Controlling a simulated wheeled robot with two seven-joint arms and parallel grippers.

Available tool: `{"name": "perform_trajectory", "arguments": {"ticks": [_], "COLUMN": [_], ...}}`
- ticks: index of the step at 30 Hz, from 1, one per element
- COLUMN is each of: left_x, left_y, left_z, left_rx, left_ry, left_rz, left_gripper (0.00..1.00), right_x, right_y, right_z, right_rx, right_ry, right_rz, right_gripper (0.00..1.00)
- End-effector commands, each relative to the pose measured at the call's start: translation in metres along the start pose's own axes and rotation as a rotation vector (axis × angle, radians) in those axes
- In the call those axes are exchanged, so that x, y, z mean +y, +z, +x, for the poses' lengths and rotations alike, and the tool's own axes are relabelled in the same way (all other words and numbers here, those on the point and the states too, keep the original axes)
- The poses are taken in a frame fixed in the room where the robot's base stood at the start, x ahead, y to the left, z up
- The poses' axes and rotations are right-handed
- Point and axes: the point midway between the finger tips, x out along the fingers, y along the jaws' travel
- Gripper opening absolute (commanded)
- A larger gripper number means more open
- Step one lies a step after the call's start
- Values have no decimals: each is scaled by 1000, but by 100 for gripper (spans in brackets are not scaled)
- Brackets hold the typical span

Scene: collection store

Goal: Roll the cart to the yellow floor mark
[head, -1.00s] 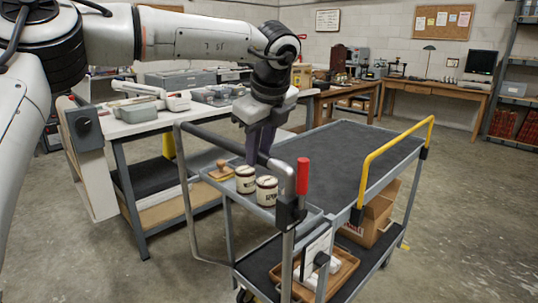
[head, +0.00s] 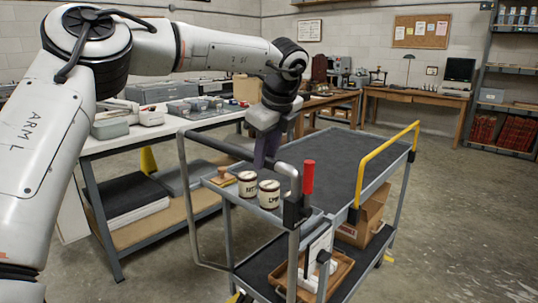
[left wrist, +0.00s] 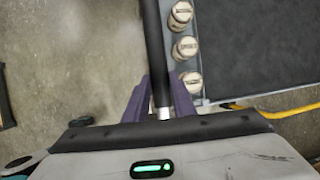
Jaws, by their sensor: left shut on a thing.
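The grey cart (head: 330,157) stands in front of me, with a dark mat on its top deck. My left gripper (head: 266,158) has purple fingers around the cart's push handle (head: 222,146). In the left wrist view, the bar (left wrist: 154,45) runs between the fingers of the gripper (left wrist: 160,100), which is shut on it. The cart has a red-gripped lever (head: 308,177) and a yellow rail (head: 388,158). A small yellow patch (head: 389,258) shows low by the cart's far side; I cannot tell whether it is the floor mark. My right gripper is not in view.
Labelled jars (head: 269,194) and a wooden stamp (head: 222,177) sit on the cart's near tray. A cardboard box (head: 366,216) and a wooden tray (head: 340,270) are on its lower shelf. A workbench (head: 135,133) stands close on the left. The floor (head: 455,220) at right is clear.

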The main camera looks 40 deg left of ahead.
Motion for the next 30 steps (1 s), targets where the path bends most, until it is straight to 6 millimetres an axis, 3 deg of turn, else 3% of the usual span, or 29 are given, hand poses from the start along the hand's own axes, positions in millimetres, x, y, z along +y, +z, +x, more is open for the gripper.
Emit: {"name": "perform_trajectory", "arguments": {"ticks": [6,7,10,21,30], "left_x": [-2,-2,-2,-2,-2], "left_y": [3,3,2,0,1], "left_z": [-1,-1,-1,-5,-59], "left_rx": [-8,-8,-6,-2,-1], "left_ry": [-8,-8,-7,-5,-7], "left_rz": [-4,-4,-4,-1,-2], "left_gripper": [0,25,42,42,42], "right_x": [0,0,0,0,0], "right_y": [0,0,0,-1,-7], "right_z": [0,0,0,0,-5], "right_rx": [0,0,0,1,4], "right_ry": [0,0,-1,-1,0], "right_rz": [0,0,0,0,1], "right_gripper": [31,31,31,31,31]}}
